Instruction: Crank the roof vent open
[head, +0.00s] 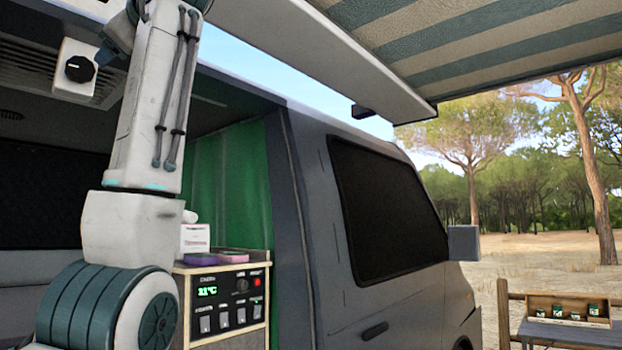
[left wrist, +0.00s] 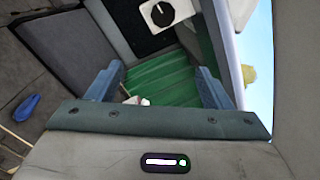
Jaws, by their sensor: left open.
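The roof vent's crank is a round black knob (head: 79,68) on a white box (head: 73,88) at the upper left of the head view, beside a slatted vent panel (head: 33,62). The knob also shows at the top of the left wrist view (left wrist: 163,13), on its white box. My left gripper (left wrist: 160,69) is open, its two blue fingers apart with nothing held between them. The knob lies beyond the fingertips, not touched. In the head view my left arm rises up the left side, and its gripper is mostly cut off or hidden at the top.
A green curtain (head: 230,185) hangs behind. The striped awning (head: 500,45) extends overhead at right.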

